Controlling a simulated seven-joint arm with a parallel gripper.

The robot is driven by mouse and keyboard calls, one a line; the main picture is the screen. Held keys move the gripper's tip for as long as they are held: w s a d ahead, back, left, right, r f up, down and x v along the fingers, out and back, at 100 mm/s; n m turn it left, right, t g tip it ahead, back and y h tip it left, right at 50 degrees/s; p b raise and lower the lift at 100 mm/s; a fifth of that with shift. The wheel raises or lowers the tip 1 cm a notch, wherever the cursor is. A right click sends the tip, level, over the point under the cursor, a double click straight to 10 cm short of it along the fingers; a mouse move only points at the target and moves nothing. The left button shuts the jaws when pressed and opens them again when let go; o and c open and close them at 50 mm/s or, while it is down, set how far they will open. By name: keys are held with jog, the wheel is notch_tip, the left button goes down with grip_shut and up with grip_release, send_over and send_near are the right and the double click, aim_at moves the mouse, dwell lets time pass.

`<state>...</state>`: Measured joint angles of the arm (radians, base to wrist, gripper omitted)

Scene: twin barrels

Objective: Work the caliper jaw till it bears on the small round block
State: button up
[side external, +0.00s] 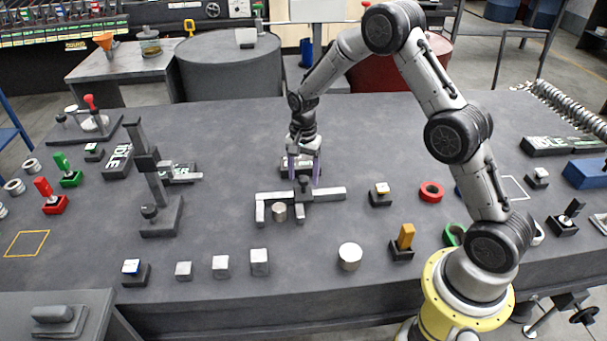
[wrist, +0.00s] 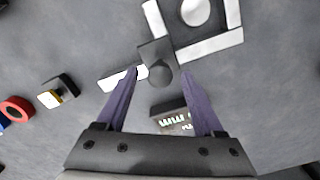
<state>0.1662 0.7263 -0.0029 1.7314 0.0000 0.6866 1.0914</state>
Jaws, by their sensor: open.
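The grey caliper (side external: 328,194) lies on the table, its long bar running left to right. Its fixed jaw (side external: 260,213) is at the left end. Its sliding jaw (side external: 299,212) hangs from a dark slider with a round knob (wrist: 161,73). The small round block (side external: 280,211), a short metal cylinder, stands between the jaws; in the wrist view (wrist: 195,12) a narrow gap shows between it and the sliding jaw.
A dark box with a lit display (wrist: 175,118) sits behind the caliper, under my gripper. A dark post stand (side external: 160,205) rises to the left. A button block (side external: 380,194) and red ring (side external: 431,191) lie to the right. Several metal blocks line the front.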

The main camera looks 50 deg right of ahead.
jog(key=shift+f, duration=0.15)
grip_shut()
jog(key=shift+w+a, duration=1.7)
jog(key=shift+w, duration=0.05)
grip_release()
notch_tip(320, 180, up, 14)
